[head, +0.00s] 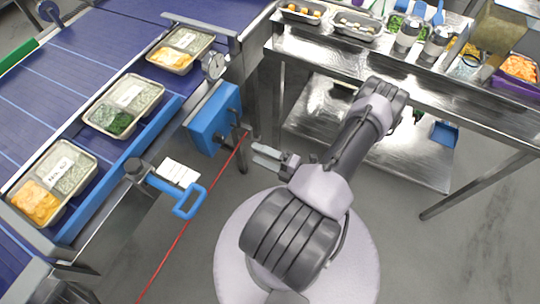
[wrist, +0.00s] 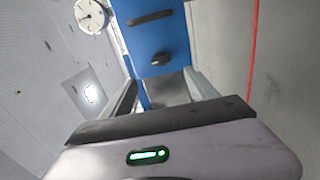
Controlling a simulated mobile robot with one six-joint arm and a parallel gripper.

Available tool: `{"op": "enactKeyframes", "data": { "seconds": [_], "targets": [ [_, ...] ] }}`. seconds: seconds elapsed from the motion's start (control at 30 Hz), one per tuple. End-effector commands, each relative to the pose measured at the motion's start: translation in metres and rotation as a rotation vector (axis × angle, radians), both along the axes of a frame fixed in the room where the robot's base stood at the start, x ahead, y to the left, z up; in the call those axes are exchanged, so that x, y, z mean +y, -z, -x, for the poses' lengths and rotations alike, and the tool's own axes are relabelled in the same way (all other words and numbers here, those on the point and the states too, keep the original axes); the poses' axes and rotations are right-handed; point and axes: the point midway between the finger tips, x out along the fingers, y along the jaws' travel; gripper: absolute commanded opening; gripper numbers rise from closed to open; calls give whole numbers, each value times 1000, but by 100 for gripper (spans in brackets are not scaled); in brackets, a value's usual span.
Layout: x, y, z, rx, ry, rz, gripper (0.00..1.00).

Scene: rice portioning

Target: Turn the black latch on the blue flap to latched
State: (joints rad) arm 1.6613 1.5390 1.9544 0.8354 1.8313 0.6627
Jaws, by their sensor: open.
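The blue flap (head: 213,118) hangs at the side of the conveyor in the head view. In the wrist view the blue flap (wrist: 174,38) faces me, with a long black bar (wrist: 151,18) and below it a small black latch (wrist: 160,59). The latch looks turned roughly crosswise, slightly tilted. My gripper (head: 262,156) is to the right of and below the flap, apart from it. In the wrist view my gripper (wrist: 165,92) is open and empty, its fingers spread below the latch, with a gap in front of them.
A round gauge (head: 214,66) sits above the flap. A red line (head: 190,219) runs across the floor. Filled trays (head: 123,104) lie on the conveyor. A steel table (head: 400,77) stands at right.

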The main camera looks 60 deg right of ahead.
Motion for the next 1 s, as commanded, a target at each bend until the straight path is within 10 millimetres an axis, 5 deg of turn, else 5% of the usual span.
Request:
{"op": "enactKeyframes", "data": {
  "seconds": [0.23,0.73,0.87,1.0],
  "targets": [
    [-3,0,39,1,1,1,67],
    [-3,-4,38,5,-24,22,67],
    [6,-53,8,33,-311,295,67],
    [60,-140,-39,-26,-862,844,67]
  ]
}}
